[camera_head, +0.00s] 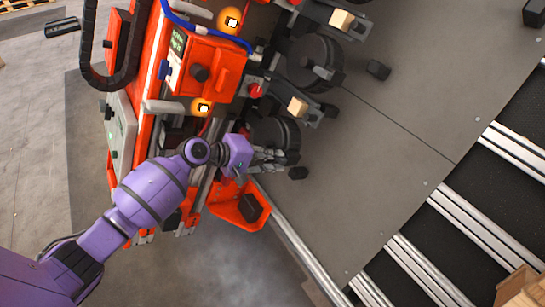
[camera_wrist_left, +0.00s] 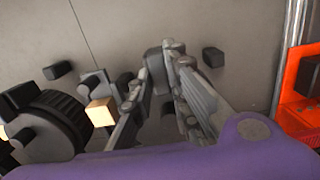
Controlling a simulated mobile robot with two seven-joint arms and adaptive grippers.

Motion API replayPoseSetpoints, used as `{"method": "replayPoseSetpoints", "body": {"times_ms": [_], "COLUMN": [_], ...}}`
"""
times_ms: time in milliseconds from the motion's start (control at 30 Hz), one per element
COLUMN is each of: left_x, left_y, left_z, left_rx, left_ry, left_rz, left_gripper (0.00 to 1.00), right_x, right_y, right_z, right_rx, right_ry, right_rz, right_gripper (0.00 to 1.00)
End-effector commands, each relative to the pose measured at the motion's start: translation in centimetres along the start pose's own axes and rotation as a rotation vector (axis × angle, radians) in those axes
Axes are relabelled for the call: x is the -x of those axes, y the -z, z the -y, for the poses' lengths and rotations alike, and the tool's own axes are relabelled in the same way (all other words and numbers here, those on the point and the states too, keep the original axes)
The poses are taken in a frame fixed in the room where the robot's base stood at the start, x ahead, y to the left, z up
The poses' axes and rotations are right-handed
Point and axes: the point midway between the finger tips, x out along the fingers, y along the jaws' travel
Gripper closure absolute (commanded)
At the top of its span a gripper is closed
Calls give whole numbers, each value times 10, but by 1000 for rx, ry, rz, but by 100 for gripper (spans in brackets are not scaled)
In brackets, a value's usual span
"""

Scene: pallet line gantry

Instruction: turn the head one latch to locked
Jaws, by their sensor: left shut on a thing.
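My left gripper (camera_head: 278,160) reaches in from the left to the lowest of the dark round heads (camera_head: 275,132) on the orange machine. In the left wrist view its fingers (camera_wrist_left: 163,75) are shut on a grey latch (camera_wrist_left: 153,58) at their tips. The fingers hide most of the latch, so its exact angle and any locked mark cannot be read. In the head view the latch is hidden by the gripper. My right gripper is not in view.
A neighbouring dark round head (camera_head: 312,64) with a grey latch (camera_wrist_left: 95,82) and a pale block (camera_head: 297,107) sits beside it. A small dark block (camera_wrist_left: 212,57) is close right of my fingers. The grey panel (camera_head: 410,90) is mostly clear.

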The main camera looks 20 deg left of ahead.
Motion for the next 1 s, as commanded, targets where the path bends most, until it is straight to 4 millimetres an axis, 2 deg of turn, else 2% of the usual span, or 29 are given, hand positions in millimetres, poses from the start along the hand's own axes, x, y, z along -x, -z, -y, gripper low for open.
{"method": "replayPoseSetpoints", "body": {"times_ms": [100,133,267,567,667,767,1000], "left_x": [0,0,0,1,6,20,72], "left_y": [0,0,0,0,0,1,0], "left_z": [0,0,0,0,1,1,2], "left_rx": [-5,-5,-4,-1,0,-2,-3], "left_ry": [1,1,1,0,1,2,3], "left_rz": [-1,-1,-1,-1,-1,-2,-2], "left_gripper": [100,83,66,66,66,66,66], "right_x": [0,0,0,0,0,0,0], "right_y": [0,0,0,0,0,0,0], "right_z": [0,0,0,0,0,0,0], "right_rx": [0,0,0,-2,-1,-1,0], "right_ry": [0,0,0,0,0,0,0], "right_rz": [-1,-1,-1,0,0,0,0], "right_gripper": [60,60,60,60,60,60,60]}}
